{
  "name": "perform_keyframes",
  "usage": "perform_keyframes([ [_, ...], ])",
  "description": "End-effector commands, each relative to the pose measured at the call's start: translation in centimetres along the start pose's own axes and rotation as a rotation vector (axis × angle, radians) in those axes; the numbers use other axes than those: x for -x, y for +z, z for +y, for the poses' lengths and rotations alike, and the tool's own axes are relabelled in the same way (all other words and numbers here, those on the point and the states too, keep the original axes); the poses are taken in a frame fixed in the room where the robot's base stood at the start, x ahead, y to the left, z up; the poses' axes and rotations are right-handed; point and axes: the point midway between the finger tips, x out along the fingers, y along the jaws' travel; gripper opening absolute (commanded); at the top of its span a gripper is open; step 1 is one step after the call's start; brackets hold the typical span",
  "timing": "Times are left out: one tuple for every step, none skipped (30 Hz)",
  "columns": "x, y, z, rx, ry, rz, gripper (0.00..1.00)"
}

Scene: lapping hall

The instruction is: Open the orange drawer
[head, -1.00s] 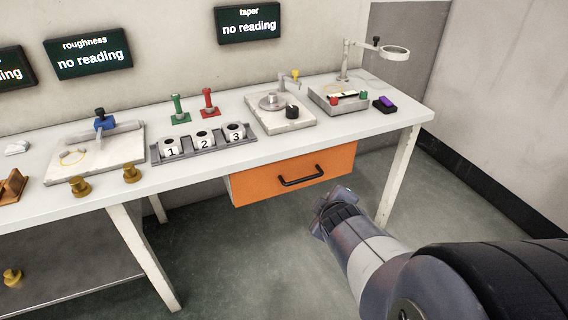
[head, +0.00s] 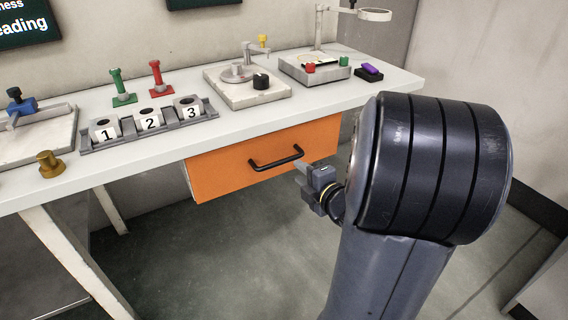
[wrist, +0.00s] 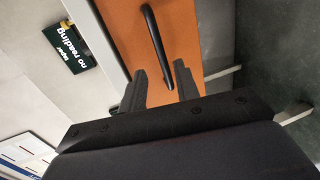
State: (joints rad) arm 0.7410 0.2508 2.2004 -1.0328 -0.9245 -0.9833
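The orange drawer (head: 230,172) hangs under the white workbench, its front flush below the tabletop as far as I can see. My gripper (head: 303,174) is just right of and slightly below the handle in the head view, partly hidden by my arm. In the wrist view my gripper (wrist: 160,82) has its two fingers apart, with orange drawer front showing between them. Nothing is held.
The workbench top (head: 240,118) carries a rack of numbered cups (head: 150,124), a stone plate with a dial (head: 247,90), a grey tray (head: 314,70) and a purple block (head: 370,70). A bench leg (head: 75,250) stands at left. The floor below the drawer is clear.

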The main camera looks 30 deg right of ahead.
Motion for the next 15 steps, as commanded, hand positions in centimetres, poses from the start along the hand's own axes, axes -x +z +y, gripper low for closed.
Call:
perform_keyframes([
  [-0.9, -0.1, -0.2, 0.0, 0.0, 0.004, 0.3],
  [-1.4, -0.2, -0.2, 0.0, 0.0, 0.005, 0.3],
  [-2.2, -0.1, -0.3, 0.0, 0.0, 0.005, 0.3],
  [-2.9, -0.2, -0.3, -0.001, 0.0, 0.005, 0.3],
  [-3.5, -0.2, -0.3, 0.0, 0.0, 0.005, 0.3],
  [-4.2, -0.2, -0.3, -0.002, 0.0, 0.005, 0.3],
  [-4.8, -0.2, -0.3, -0.001, 0.0, 0.004, 0.3],
  [-5.4, -0.1, -0.3, -0.002, -0.001, 0.003, 0.3],
  [-6.1, -0.1, -0.2, -0.002, 0.001, 0.003, 0.3],
  [-6.5, -0.2, -0.2, -0.002, 0.0, 0.003, 0.3],
  [-7.0, -0.2, -0.2, -0.002, -0.001, 0.003, 0.3],
  [-7.5, -0.1, -0.2, -0.003, 0.0, 0.001, 0.3],
  [-7.9, -0.1, -0.1, -0.003, 0.0, 0.001, 0.3],
  [-8.2, -0.1, -0.1, -0.002, 0.001, 0.001, 0.3],
  [-8.5, -0.1, -0.1, -0.002, -0.001, 0.001, 0.3],
])
